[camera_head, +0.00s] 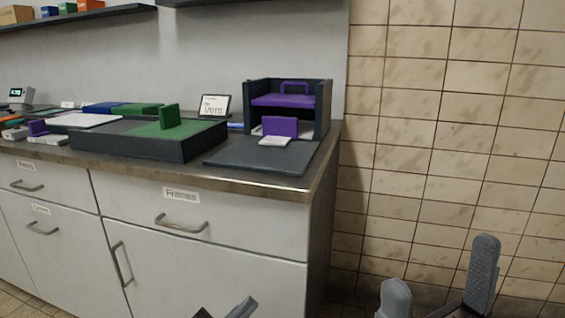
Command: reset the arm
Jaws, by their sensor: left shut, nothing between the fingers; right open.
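My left gripper (236,309) shows only in part at the bottom edge, left of the middle, in front of the cabinet. Its fingers are shut with nothing between them. My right gripper (440,280) is at the bottom right, in front of the tiled wall. Its two grey fingers stand wide apart and hold nothing. Both grippers are below the counter top and touch nothing that I can see. The rest of both arms is out of view.
A counter (255,182) with drawers and doors fills the left and middle. On it are a dark tray with a green block (168,118), a dark box with purple parts (290,100), and a small sign (214,105). The tiled wall (450,130) is bare.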

